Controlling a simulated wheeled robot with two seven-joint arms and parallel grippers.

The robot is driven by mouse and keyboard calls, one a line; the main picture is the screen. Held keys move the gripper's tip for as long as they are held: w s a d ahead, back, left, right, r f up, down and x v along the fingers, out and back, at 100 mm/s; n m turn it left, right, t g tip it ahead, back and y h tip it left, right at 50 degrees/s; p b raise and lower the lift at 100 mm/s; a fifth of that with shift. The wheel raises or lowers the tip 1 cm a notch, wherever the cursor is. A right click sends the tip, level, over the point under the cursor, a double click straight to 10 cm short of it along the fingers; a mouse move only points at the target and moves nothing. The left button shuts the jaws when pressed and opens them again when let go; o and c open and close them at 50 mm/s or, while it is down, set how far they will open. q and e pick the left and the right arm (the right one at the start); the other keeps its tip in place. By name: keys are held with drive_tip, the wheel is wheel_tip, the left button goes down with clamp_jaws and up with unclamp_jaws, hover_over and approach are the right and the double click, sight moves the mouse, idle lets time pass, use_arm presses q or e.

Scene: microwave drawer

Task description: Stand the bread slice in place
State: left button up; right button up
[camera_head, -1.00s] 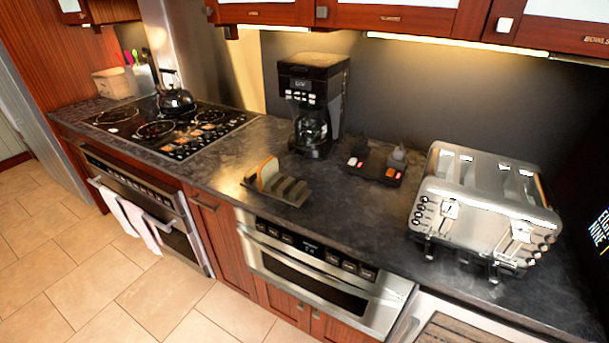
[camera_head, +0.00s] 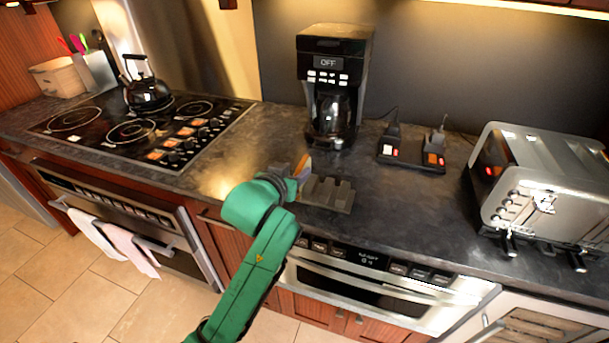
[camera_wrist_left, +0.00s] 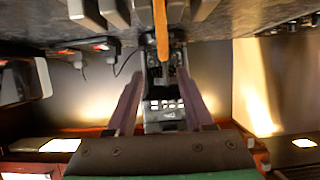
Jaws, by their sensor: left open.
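The bread slice (camera_head: 305,163) stands upright at the left end of the dark slotted rack (camera_head: 328,193) on the counter. My left gripper (camera_head: 296,178) is at the slice from the left front and partly hides it. In the left wrist view the slice (camera_wrist_left: 161,28) shows edge-on as a thin orange-brown strip, with rack dividers (camera_wrist_left: 115,12) beside it. The left gripper's two fingers (camera_wrist_left: 160,82) are open, one on either side of the slice's line, with a gap between them. Whether they reach around the slice is hard to tell. My right gripper is not in view.
A coffee maker (camera_head: 333,85) stands behind the rack. A black switch strip with plugs (camera_head: 412,152) lies to its right, and a steel toaster (camera_head: 540,185) stands far right. A cooktop with a kettle (camera_head: 147,92) is at left. The counter around the rack is clear.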

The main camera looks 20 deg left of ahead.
sight(302, 163)
use_arm(q)
drive_tip(key=x, duration=0.2)
drive_tip(key=p+x, duration=0.1)
drive_tip(key=x, duration=0.2)
drive_tip(key=p+x, duration=0.1)
drive_tip(key=x, duration=0.2)
drive_tip(key=shift+a, duration=0.3)
drive_tip(key=shift+w+f, duration=0.2)
drive_tip(key=shift+s, duration=0.1)
drive_tip(key=c, duration=0.7)
clamp_jaws()
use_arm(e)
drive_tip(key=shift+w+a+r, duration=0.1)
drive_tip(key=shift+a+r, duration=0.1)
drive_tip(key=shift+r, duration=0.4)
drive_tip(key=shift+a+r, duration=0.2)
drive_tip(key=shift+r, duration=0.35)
